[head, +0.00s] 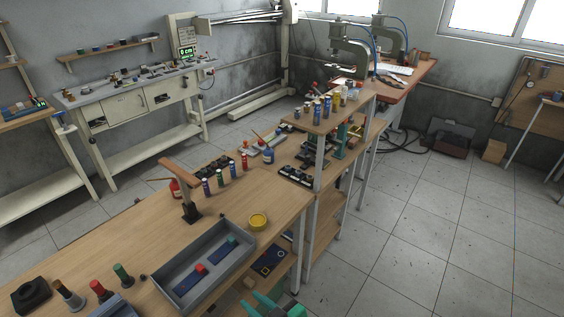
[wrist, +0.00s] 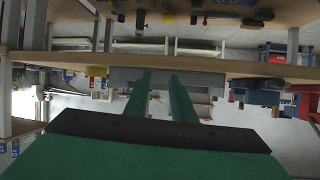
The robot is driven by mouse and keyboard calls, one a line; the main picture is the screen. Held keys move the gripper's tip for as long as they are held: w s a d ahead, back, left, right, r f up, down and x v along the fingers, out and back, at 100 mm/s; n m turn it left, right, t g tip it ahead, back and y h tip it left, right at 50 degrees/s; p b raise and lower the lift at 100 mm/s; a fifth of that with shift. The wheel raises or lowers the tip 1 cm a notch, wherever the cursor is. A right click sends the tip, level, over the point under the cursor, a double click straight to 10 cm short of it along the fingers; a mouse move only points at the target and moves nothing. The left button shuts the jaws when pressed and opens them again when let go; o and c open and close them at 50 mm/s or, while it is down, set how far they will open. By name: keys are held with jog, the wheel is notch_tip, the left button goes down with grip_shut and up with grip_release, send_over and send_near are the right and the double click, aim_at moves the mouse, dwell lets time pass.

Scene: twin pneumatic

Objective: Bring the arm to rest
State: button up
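My gripper (head: 272,304) shows as green parts at the bottom edge of the head view, low beside the front edge of the wooden workbench (head: 130,250). Most of the arm is out of the picture. In the wrist view the two green fingers of my gripper (wrist: 160,76) stand apart with a gap between them. Nothing is held in the gap. The wrist picture looks upside down, with the bench edge (wrist: 230,68) running across beyond the fingertips.
A lower shelf (head: 277,284) holds a dark blue part. Presses (head: 350,50) stand at the back.

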jog(key=s+d+f+m+t+h, duration=0.1)
jog(key=s+d+f+m+h, duration=0.25)
jog(key=s, duration=0.35)
jog(key=s+d+f+m+t+h, duration=0.25)
jog(key=s+d+f+h, duration=0.2)
jog(key=s, duration=0.25)
jog(key=s+r+m+t, duration=0.1)
jog(key=s+r, duration=0.3)
jog(key=s, duration=0.3)
jog(key=s+r+m+t, duration=0.1)
jog(key=s+r, duration=0.3)
jog(key=s, duration=0.3)
jog(key=shift+s+a+r+h, duration=0.15)
jog(key=shift+a+r+h, duration=0.15)
jog(key=shift+h, duration=0.1)
